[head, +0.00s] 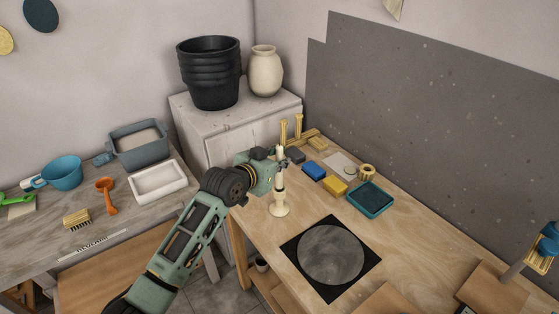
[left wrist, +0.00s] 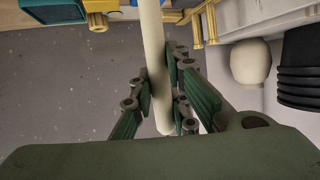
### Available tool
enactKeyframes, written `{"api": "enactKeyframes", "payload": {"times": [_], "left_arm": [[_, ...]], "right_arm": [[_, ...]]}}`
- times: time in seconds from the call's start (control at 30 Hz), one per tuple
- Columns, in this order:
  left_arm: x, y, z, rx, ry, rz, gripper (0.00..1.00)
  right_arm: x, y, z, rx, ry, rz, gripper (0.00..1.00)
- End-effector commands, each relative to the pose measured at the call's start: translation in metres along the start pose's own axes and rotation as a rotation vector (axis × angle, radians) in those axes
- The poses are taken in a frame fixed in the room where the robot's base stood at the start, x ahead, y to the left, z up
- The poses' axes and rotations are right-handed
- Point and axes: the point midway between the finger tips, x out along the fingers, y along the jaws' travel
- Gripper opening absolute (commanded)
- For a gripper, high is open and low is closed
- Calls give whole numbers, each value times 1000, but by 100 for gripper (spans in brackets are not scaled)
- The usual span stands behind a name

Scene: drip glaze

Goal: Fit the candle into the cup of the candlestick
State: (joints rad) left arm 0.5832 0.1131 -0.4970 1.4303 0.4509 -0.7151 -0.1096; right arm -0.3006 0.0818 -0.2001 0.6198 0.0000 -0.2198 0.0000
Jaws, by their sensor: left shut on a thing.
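The pale candle (head: 280,153) stands upright in my left gripper (head: 284,163), which is shut on it. The cream candlestick (head: 279,208) stands upright on the wooden table near its left edge, directly below the candle in the head view. The candle's lower end and the candlestick's cup run together in the picture, so I cannot tell whether they touch. In the left wrist view the candle (left wrist: 153,45) passes between the fingers of the left gripper (left wrist: 162,95). The candlestick is not clear there.
A black mat with a grey disc (head: 331,254) lies right of the candlestick. Behind are a blue block (head: 313,170), a yellow block (head: 334,186), a teal tray (head: 388,203) and a wooden rack (head: 302,136). A cabinet (head: 205,120) with black pots stands behind my arm.

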Motion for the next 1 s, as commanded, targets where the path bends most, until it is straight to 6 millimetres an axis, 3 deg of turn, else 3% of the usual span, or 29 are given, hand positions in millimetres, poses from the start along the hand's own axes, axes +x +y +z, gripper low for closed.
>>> {"api": "enactKeyframes", "payload": {"times": [1.0], "left_arm": [[0, 0, 1, 0, 0, 0, 0]], "right_arm": [[-4, -3, -2, 2, 1, -3, 50]]}}
